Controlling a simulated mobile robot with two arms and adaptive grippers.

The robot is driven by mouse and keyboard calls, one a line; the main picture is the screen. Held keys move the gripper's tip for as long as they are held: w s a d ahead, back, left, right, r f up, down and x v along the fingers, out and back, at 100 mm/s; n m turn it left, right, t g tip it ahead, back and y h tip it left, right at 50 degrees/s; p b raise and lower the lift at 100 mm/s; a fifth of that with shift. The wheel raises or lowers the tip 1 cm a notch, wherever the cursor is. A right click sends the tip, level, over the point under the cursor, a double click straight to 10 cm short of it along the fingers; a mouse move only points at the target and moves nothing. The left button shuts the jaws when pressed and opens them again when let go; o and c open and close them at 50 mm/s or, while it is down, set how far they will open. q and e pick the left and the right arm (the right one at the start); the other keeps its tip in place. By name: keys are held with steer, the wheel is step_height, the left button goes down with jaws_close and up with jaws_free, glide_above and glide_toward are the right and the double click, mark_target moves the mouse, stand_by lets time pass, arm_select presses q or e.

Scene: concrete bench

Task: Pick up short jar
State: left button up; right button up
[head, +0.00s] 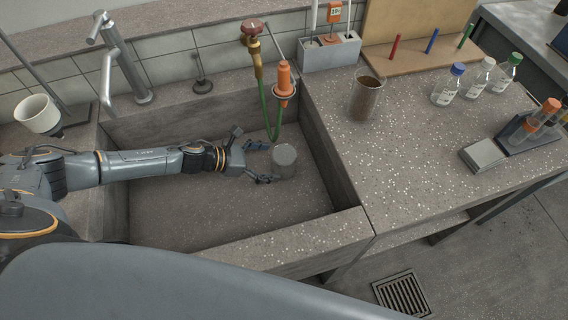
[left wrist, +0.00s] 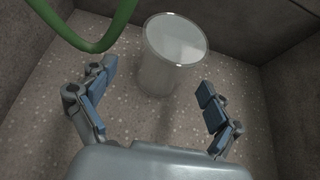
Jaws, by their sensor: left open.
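The short jar (head: 285,162) is a grey, cloudy cylinder with a pale round top, standing upright on the sink floor. It also shows in the left wrist view (left wrist: 168,62), just beyond the fingertips. My left gripper (head: 262,163) reaches in from the left, low in the sink. Its fingers are open, one on each side of the jar's near face in the head view. In the left wrist view the open fingers (left wrist: 156,100) have a clear gap between them, with the jar ahead in that gap. My right gripper is not in view.
The stone sink (head: 165,235) has walls on all sides. A green hose (head: 268,112) hangs into it behind the jar. A metal tap (head: 125,70) stands at the back left. A brown-filled beaker (head: 366,98) and several bottles stand on the right counter.

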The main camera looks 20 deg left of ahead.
mark_target(284, 163)
arm_select(q)
steer(key=x, duration=0.2)
steer(key=b+x, duration=0.1)
steer(key=x, duration=0.2)
steer(key=shift+s+d+f+b, duration=0.15)
steer(key=shift+s+b, duration=0.05)
steer(key=shift+b, duration=0.1)
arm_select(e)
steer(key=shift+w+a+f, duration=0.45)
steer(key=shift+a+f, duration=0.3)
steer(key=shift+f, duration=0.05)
arm_select(q)
steer(key=shift+c, duration=0.4)
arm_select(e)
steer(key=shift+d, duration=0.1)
arm_select(q)
steer(key=c, duration=1.5)
steer(key=shift+c, duration=1.2)
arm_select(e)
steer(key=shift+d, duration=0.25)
arm_select(q)
steer(key=shift+r, duration=0.25)
